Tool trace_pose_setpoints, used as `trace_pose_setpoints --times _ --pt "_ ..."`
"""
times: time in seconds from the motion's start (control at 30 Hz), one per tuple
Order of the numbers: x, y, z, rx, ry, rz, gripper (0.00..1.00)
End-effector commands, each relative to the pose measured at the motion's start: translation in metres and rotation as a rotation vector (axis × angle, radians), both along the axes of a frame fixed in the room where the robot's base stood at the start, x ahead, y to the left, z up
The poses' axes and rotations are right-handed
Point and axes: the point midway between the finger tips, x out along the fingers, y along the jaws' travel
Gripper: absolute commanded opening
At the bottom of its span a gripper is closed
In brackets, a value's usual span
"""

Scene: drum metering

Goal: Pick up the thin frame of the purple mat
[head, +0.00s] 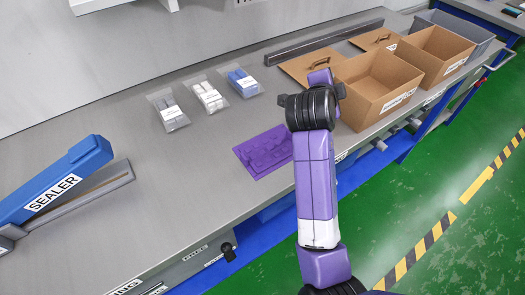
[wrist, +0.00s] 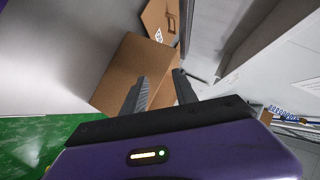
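The purple mat (head: 262,151) lies flat on the grey bench in the head view, just left of my purple arm. It has raised shapes and recesses on it, but its thin frame is too small to make out clearly. My gripper (wrist: 161,80) shows in the wrist view with its two dark fingers apart and nothing between them. It points toward a cardboard box, and the mat is not in the wrist view. In the head view my arm reaches over the bench beside the boxes, and the fingers cannot be made out.
Open cardboard boxes (head: 378,108) stand right of my arm, with a flat cardboard piece (head: 296,66) behind. Several clear bags (head: 208,97) lie behind the mat. A blue sealer (head: 64,181) stands at left. Bench around the mat's left and front is clear.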

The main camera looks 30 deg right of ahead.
Motion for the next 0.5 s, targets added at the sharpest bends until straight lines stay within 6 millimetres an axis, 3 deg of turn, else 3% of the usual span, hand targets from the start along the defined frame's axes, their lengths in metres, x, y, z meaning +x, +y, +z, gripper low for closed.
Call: trace_pose_setpoints --times 0.17,0.27,0.5 --pt "0.008 0.033 -0.008 0.338 -0.107 -0.241 0.35" --pt "0.009 0.064 -0.017 0.528 -0.138 -0.380 0.35" --pt "0.006 0.173 -0.027 0.952 -0.111 -0.702 0.35"
